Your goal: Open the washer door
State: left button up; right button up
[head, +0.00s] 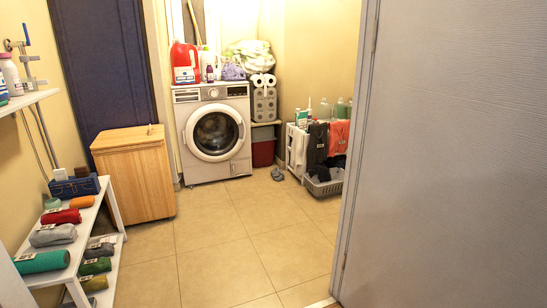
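The washer (214,129) is a silver-white front loader against the far wall, left of the picture's middle. Its round door (215,133) has a pale ring around dark glass and looks shut. The control panel (208,92) runs along the washer's top front. The front of the washer is unobstructed from here. Neither of my grippers shows in the head view, and both are away from the washer.
A wooden cabinet (133,177) stands left of the washer. White shelves (110,215) with rolled towels line the left. A grey laundry basket (323,185) and slippers (278,174) are at the right. A large grey door (450,160) fills the right side. The tiled floor (225,240) between is clear.

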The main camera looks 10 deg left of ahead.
aim_at(190, 136)
jog(key=i+j+u, duration=0.15)
jog(key=i+u, duration=0.25)
jog(key=i, duration=0.5)
jog(key=i+l+u, duration=0.2)
jog(key=i+u, duration=0.15)
jog(key=i, duration=0.55)
jog(key=i+l+u, duration=0.4)
jog(key=i+l, duration=0.2)
jog(key=i, duration=0.4)
jog(key=i+l+u, duration=0.4)
jog(key=i+l, duration=0.5)
